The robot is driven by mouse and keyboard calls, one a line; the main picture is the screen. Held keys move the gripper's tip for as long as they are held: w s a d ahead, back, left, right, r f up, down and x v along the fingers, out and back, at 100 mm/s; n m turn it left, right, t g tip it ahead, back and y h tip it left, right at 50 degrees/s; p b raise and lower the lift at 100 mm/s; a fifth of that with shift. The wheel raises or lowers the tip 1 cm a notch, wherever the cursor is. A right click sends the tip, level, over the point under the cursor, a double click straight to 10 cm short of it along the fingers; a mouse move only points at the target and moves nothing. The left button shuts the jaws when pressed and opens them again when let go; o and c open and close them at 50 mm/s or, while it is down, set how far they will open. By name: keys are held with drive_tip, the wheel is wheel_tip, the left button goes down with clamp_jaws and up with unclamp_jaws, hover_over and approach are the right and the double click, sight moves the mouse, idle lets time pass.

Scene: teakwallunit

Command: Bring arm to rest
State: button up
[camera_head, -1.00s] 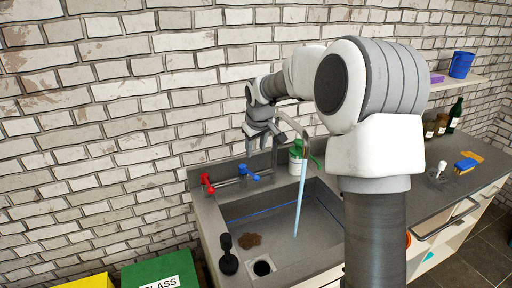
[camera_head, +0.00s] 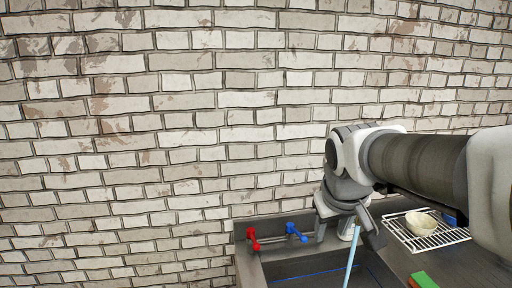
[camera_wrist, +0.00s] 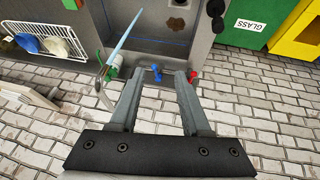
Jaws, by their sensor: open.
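My gripper (camera_head: 345,215) hangs over the back edge of the sink (camera_head: 310,262), near the brick wall. In the wrist view my gripper (camera_wrist: 160,73) has its two fingers spread with nothing between them. The red tap handle (camera_head: 253,239) and blue tap handle (camera_head: 292,230) are left of it in the head view. Both handles, blue (camera_wrist: 156,69) and red (camera_wrist: 193,75), show just beyond the fingertips in the wrist view. My arm reaches in from the right and hides part of the counter.
A wire dish rack (camera_head: 437,241) with a pale bowl (camera_head: 422,223) stands right of the sink. A green bin (camera_wrist: 252,20) and yellow bin (camera_wrist: 302,38) stand beside the sink. The brick wall (camera_head: 150,120) is close behind.

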drive_tip(key=s+f+m+y, duration=0.1)
drive_tip(key=s+f+m, duration=0.1)
drive_tip(key=s, duration=1.3)
drive_tip(key=shift+a+f, duration=0.2)
drive_tip(key=shift+f, duration=0.2)
drive_tip(key=shift+d, duration=0.15)
